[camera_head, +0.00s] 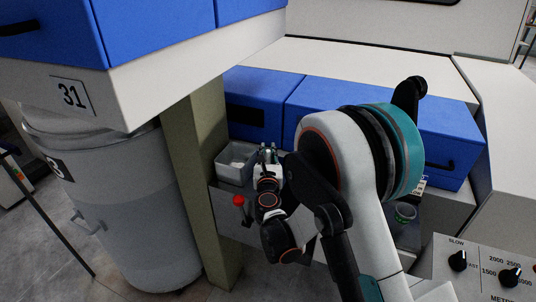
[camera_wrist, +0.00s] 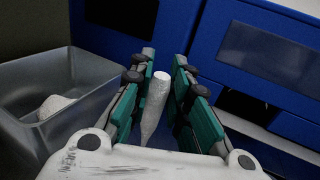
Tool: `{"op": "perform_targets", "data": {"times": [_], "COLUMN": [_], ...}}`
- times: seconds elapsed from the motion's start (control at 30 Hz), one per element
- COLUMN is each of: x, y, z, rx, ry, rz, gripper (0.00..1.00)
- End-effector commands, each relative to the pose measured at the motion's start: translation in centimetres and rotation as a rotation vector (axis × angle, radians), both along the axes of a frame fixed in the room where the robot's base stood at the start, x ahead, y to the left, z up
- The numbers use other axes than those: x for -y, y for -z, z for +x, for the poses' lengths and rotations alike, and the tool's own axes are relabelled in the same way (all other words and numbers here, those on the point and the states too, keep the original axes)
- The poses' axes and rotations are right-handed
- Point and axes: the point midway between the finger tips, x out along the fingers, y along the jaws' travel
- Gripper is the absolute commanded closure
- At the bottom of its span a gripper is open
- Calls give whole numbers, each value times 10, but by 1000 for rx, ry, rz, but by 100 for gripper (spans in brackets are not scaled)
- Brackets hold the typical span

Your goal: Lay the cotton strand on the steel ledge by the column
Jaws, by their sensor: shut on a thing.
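My gripper (camera_head: 268,155) reaches over the steel ledge (camera_head: 224,205), just right of the metal bin. In the wrist view my gripper (camera_wrist: 163,82) is shut on the cotton strand (camera_wrist: 155,103), a white tapering piece standing between the two green-and-black fingers. The strand's lower end is hidden by the gripper body, and I cannot tell whether it touches the ledge. The olive column (camera_head: 200,150) stands left of the ledge.
A grey metal bin (camera_wrist: 90,73) holding a white piece (camera_wrist: 52,106) stands close left of my gripper. Blue machine covers (camera_head: 300,100) close off the back.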

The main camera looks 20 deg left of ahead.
Motion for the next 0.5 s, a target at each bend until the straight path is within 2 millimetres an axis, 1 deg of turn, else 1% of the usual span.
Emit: {"op": "perform_targets", "data": {"times": [0.1,0.13,0.17,0.2,0.23,0.5], "x": [0,0,0,0,0,0], "y": [3,4,3,3,2,2], "z": [0,0,0,0,0,0], "rx": [0,0,0,0,0,0], "ry": [0,0,0,0,0,0], "rz": [0,0,0,0,0,0], "gripper": [100,81,74,65,63,63]}}
